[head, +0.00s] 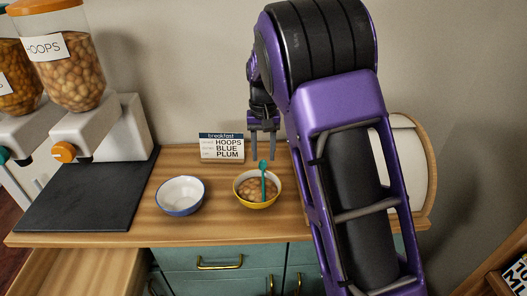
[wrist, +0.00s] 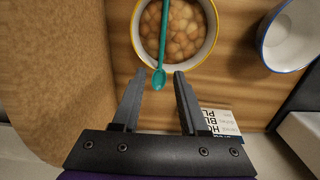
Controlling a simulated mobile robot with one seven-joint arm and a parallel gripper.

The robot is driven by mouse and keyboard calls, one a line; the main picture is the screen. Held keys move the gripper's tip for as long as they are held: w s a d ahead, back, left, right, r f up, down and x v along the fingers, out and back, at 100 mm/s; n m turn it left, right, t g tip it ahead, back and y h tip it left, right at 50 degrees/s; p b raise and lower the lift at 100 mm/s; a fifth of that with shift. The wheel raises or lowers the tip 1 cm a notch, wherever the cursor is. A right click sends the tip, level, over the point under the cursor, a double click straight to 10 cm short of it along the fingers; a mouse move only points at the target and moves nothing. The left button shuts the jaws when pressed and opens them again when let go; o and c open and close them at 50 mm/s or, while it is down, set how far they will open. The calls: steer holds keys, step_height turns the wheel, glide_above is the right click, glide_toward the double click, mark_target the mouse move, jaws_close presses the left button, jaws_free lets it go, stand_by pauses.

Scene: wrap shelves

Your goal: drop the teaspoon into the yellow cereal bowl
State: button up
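The yellow cereal bowl (head: 258,205) stands on the wooden counter, full of round brown cereal; its white inside and yellow rim show in the wrist view (wrist: 213,38). The teal teaspoon (head: 263,180) is in this bowl, one end in the cereal and the wider end sticking up past the rim. In the wrist view the teaspoon (wrist: 162,45) points toward my gripper (wrist: 160,76), its wide end showing between the fingertips. My gripper (head: 263,158) is open, fingers pointing down, just above and behind the bowl. The fingers appear apart from the teaspoon.
An empty white bowl with a blue rim (head: 180,195) stands left of the yellow one. A breakfast card (head: 222,148) reading HOOPS, BLUE, PLUM stands behind. Cereal dispensers (head: 70,75) and a dark mat (head: 85,195) are at left. A round-edged wooden board (head: 428,165) is at right.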

step_height(320, 180, up, 17)
steer(key=p, duration=0.2)
steer(key=shift+r, duration=0.2)
stand_by(0.4)
